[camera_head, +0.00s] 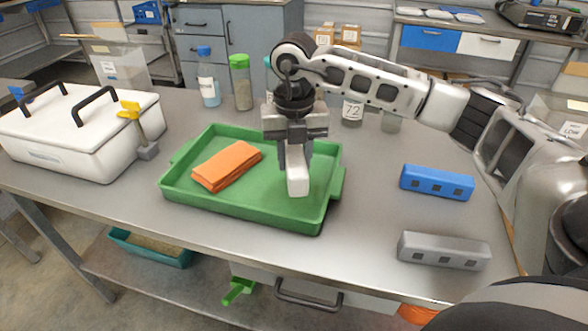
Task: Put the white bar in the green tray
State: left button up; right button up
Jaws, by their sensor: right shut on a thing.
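The green tray (182,198) lies on the metal table, with a folded orange cloth (228,165) in its left part. My right gripper (295,160) points down over the right part of the tray. It is shut on the white bar (297,182), whose near end shows below the fingers. The bar appears inside the tray's outline; I cannot tell whether it touches the tray floor. The far part of the bar is hidden by the gripper. My left gripper is not in view.
A blue bar (436,183) and a grey bar (444,251) lie on the table (365,220) to the right. A white lidded box (75,135) with black handles stands at the left. Bottles, including a green-capped one (241,82), stand behind the tray.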

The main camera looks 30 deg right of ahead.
aim_at(295, 159)
jog(key=w+f, duration=0.1)
jog(key=d+f, duration=0.1)
jog(key=shift+w+d+f, duration=0.2)
jog(key=shift+w+f, duration=0.15)
jog(key=shift+w, duration=0.05)
notch_tip(295, 159, down, 3)
jog(key=shift+f, duration=0.2)
jog(key=o, duration=1)
jog(key=shift+o, duration=0.2)
